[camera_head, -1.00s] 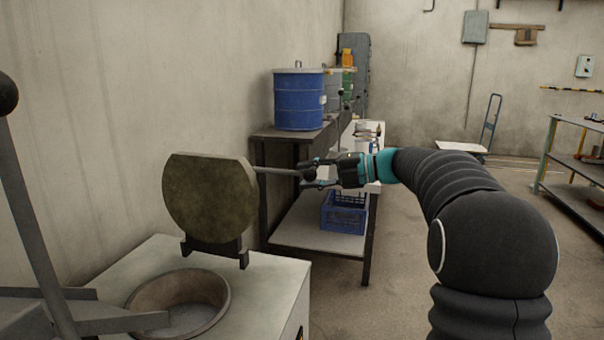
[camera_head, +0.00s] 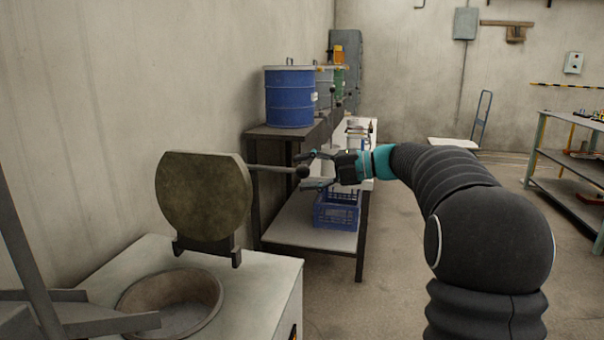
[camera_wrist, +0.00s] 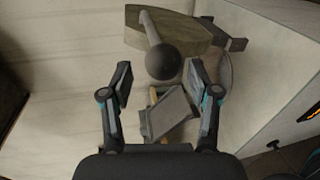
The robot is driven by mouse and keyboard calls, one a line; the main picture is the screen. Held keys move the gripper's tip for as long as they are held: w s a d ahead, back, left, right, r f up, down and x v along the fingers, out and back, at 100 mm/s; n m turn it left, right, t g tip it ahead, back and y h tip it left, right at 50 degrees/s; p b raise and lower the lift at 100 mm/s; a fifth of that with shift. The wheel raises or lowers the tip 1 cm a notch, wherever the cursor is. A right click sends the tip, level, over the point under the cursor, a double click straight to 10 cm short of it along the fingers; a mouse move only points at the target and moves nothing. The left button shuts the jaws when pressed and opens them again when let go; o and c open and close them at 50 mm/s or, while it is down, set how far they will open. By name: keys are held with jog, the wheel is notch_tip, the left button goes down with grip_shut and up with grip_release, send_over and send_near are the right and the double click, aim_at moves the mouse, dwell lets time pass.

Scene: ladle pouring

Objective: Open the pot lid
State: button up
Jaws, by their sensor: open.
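The round pot lid (camera_head: 203,198) stands upright on its hinge behind the pot opening (camera_head: 172,303) in the head view. The pot is uncovered. The lid's handle (camera_head: 277,170) is a rod pointing right and ending in a dark ball (camera_head: 303,171). My gripper (camera_head: 314,169) is open, its fingers near the ball. In the wrist view the ball (camera_wrist: 164,62) lies ahead of my open gripper (camera_wrist: 166,80), beyond the fingertips and roughly midway between them. The lid (camera_wrist: 190,32) shows behind it.
A dark shelf (camera_head: 262,220) stands behind my gripper, with a blue barrel (camera_head: 290,98) on top and a blue crate (camera_head: 337,209) lower down. A grey lever (camera_head: 22,245) and metal arm parts are at the left.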

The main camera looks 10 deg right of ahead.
jog(key=v, duration=1)
jog(key=shift+d, duration=0.35)
jog(key=shift+s, duration=0.1)
notch_tip(320, 180, down, 10)
jog(key=d+n+h, duration=0.2)
jog(key=n+h, duration=0.2)
jog(key=n, duration=0.6)
jog(key=s+f+n+g+h, duration=0.2)
jog(key=s+f+n+h, duration=0.2)
jog(key=s+f+n, duration=0.45)
jog(key=s+a+f+n+t+h, duration=0.1)
jog(key=s+a+n+h, duration=0.2)
jog(key=s+n, duration=0.7)
jog(key=s+a+f+n+t+h, duration=0.1)
jog(key=s+a+n+h, duration=0.2)
jog(key=s+n, duration=0.8)
jog(key=shift+s+a+f+h, duration=0.3)
jog(key=shift+s+a, duration=0.5)
jog(key=shift+s, duration=1.25)
